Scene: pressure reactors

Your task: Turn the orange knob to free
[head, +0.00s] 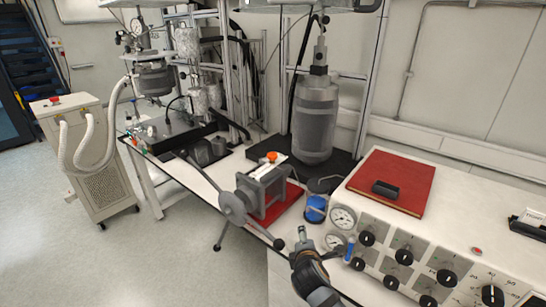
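The orange knob (272,156) sits on top of a grey clamp-like device (265,187). The device stands on a red mat (287,207) on the white bench and has a spoked hand wheel (232,208) on its front. No markings on the knob are readable. My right gripper (303,238) comes in from the bottom, in front of the bench and to the lower right of the device. It is apart from the knob. Its fingers are seen too narrowly to tell their opening, and nothing is clearly held. My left gripper is not in view.
A blue-bodied part (315,209) stands right of the device. A control panel (415,262) with gauges and black knobs is at the right, with a red book-like slab (392,182) on top. A tall grey vessel (314,120) stands behind. Open floor lies left.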

